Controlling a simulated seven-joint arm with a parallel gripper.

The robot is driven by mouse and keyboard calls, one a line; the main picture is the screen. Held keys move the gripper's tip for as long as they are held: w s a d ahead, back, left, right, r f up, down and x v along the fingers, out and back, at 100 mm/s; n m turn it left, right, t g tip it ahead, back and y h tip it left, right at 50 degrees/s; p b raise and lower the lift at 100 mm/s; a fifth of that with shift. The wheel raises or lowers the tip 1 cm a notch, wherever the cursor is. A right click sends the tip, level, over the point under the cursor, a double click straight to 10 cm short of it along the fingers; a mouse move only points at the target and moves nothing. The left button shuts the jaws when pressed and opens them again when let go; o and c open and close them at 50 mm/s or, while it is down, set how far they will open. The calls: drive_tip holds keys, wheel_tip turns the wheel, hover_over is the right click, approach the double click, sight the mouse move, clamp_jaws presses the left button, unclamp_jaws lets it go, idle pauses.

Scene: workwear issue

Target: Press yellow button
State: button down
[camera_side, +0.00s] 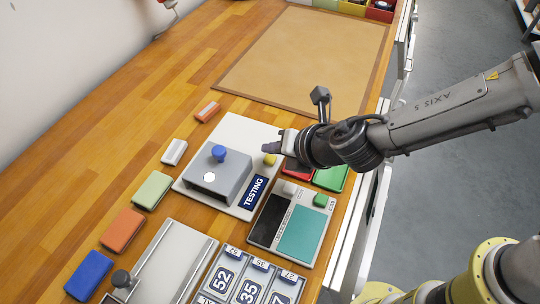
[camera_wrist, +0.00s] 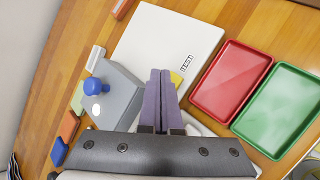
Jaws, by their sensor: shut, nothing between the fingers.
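The yellow button (camera_side: 269,159) stands on the white board (camera_side: 240,128) of the testing station, right of the grey box (camera_side: 218,176) with its blue knob (camera_side: 218,153). My gripper (camera_side: 266,148) is shut and empty, its fingertips just above and beside the button in the side view. I cannot tell whether they touch it. In the wrist view my gripper's closed purple-grey fingers (camera_wrist: 160,72) cover much of the yellow button (camera_wrist: 176,78), and only a yellow patch shows right of them.
A red tray (camera_wrist: 232,80) and a green tray (camera_wrist: 283,108) lie right of the board. A black-and-teal panel (camera_side: 299,234) and number cards (camera_side: 248,288) lie nearer. Several coloured blocks line the left, including an orange one (camera_side: 123,230). A tan mat (camera_side: 310,60) is bare.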

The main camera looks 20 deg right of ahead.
sight(273, 162)
drive_tip(key=shift+r, duration=2.35)
